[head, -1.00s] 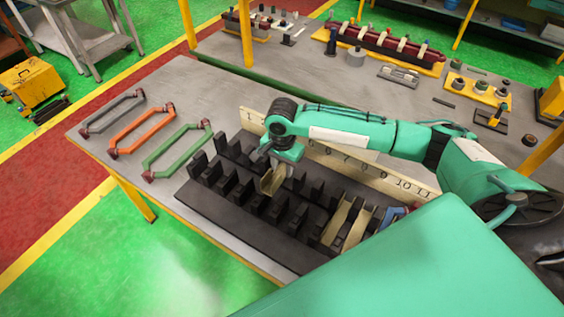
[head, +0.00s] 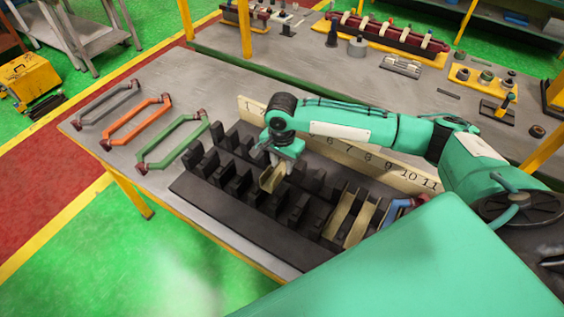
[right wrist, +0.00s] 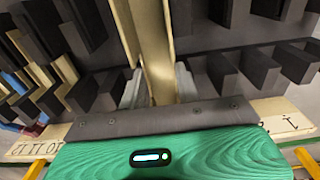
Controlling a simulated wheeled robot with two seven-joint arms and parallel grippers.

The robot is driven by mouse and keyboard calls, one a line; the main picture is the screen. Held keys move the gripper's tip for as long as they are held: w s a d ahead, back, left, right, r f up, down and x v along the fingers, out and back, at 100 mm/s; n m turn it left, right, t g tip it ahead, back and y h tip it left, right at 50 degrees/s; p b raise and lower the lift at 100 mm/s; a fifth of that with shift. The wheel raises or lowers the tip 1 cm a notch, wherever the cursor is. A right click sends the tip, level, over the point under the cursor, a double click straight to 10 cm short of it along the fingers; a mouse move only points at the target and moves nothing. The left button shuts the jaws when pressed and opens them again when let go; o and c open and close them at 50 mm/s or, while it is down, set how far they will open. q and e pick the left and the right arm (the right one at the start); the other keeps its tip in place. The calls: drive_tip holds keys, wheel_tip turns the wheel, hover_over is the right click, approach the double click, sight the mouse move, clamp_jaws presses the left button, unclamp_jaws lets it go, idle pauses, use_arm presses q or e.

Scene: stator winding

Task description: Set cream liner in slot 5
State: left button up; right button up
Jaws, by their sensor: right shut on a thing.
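My right gripper (head: 284,160) is shut on a cream liner (head: 272,178), a trough-shaped strip, over the black slotted stator block (head: 230,205). In the right wrist view the liner (right wrist: 155,50) runs away from the fingers (right wrist: 158,88) between rows of black teeth. I cannot tell whether it touches the slot floor. Two cream liners (head: 341,213) (head: 361,222) lie in slots toward the right end of the block. A numbered strip (head: 398,172) runs along the back; my right arm covers the numbers around the middle. My left gripper is not in view.
Grey, orange (head: 136,124) and green (head: 172,147) coil frames lie on the table's left part. A blue coil (head: 396,209) sits at the block's right end, partly behind my arm. A second bench (head: 330,60) with parts stands behind.

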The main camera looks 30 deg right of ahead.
sight(282, 177)
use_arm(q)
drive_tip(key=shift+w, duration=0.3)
use_arm(e)
drive_tip(key=shift+f, duration=0.35)
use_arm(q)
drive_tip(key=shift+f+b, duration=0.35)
use_arm(e)
drive_tip(key=shift+f, duration=3.35)
drive_tip(key=shift+f, duration=0.15)
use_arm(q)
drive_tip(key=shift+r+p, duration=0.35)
use_arm(e)
drive_tip(key=shift+f, duration=0.45)
drive_tip(key=o, duration=0.9)
drive_tip(key=shift+c, duration=0.2)
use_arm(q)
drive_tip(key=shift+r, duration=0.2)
use_arm(e)
drive_tip(key=shift+r, duration=0.15)
use_arm(q)
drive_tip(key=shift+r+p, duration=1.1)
drive_tip(key=shift+p, duration=0.15)
use_arm(e)
drive_tip(key=shift+r, duration=0.7)
